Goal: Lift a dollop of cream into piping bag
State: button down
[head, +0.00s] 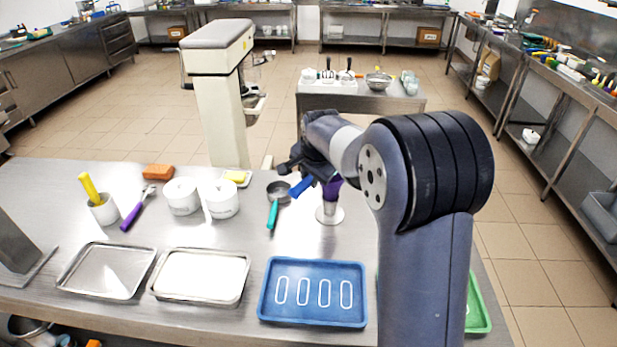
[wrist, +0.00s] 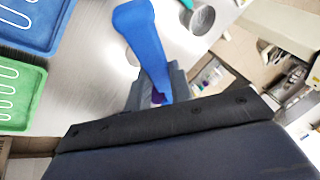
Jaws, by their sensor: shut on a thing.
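My gripper (head: 305,170) is shut on a blue tool (head: 302,187), whose long blue part also shows in the wrist view (wrist: 145,45). I cannot tell whether cream is on it. A purple piping bag (head: 331,190) stands upright in a pale round holder (head: 330,215), just right of the blue tool in the head view. My gripper partly hides the bag's top. A bit of purple (wrist: 157,97) shows at the jaws in the wrist view. Two white tubs (head: 181,196) (head: 222,199) stand to the left; I cannot make out their contents.
A teal-handled pan (head: 272,214) lies left of the holder. A blue tray (head: 313,293) with white loops, a white-filled tray (head: 200,276) and a bare metal tray (head: 107,270) line the front. A green tray (head: 478,309) is partly behind my arm.

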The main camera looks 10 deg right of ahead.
jog(key=b, duration=0.2)
jog(key=shift+s+d+f+t+y+b, duration=0.1)
jog(key=shift+d+f+t+y+b, duration=0.1)
jog(key=shift+f+t+y+b, duration=0.15)
jog(key=shift+s+t+y+b, duration=0.1)
jog(key=shift+t+y+b, duration=0.25)
jog(key=shift+b, duration=0.85)
jog(key=t+y+b, duration=0.1)
jog(key=b, duration=0.3)
jog(key=t+y+b, duration=0.1)
jog(key=b, duration=0.4)
jog(key=d+f+m+y+b, duration=0.1)
jog(key=b, duration=0.3)
jog(key=shift+s+t, duration=0.3)
jog(key=shift+t, duration=0.1)
jog(key=t+y+b, duration=0.1)
jog(key=b, duration=0.4)
jog(key=f+t+y+b, duration=0.1)
jog(key=b, duration=0.5)
jog(key=m+t+y+b, duration=0.1)
jog(key=b, duration=0.5)
jog(key=shift+s+d+f+t, duration=0.2)
jog(key=shift+s+t, duration=0.05)
jog(key=shift+t, duration=0.05)
jog(key=shift+r+t+y+b, duration=0.1)
jog(key=shift+t+y+b, duration=0.25)
jog(key=shift+b, duration=0.8)
jog(key=shift+d, duration=0.1)
